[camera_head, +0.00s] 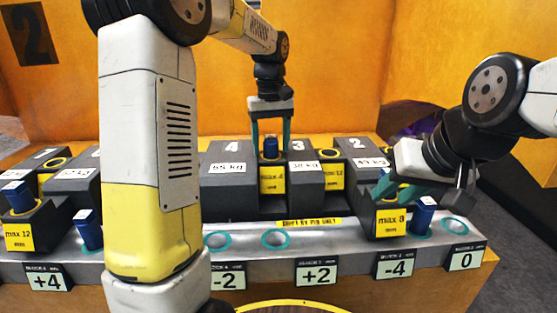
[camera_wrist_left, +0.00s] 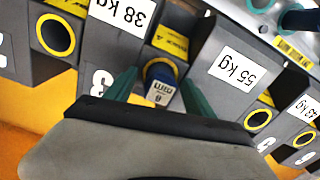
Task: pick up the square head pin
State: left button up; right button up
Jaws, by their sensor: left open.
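A blue pin (camera_head: 271,148) stands in a yellow-labelled holder between the blocks marked 4 and 3. In the left wrist view this pin (camera_wrist_left: 160,82) has a pale, square-looking top with print on it. My left gripper (camera_head: 271,142) points down over it, open, with one green finger on each side of the pin. In the left wrist view the fingers (camera_wrist_left: 158,92) stand apart from the pin on both sides. My right gripper (camera_head: 395,188) is low over the "max 8" block at the right; its fingers overlap, so I cannot tell its opening.
Other blue pins stand at the far left (camera_head: 18,196), front left (camera_head: 88,230) and right (camera_head: 424,215). Grey weight blocks (camera_head: 229,185) flank the held-over pin closely. The front ledge (camera_head: 340,243) has empty green-ringed holes. My left arm hides part of the bench.

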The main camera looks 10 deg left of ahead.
pick_arm(q)
jog(key=shift+f, duration=0.15)
grip_shut()
jog(key=shift+r, duration=0.2)
dwell(0.3)
notch_tip(320, 180, up, 18)
jog(key=shift+f, duration=0.15)
dwell(0.5)
jog(key=shift+f, duration=0.1)
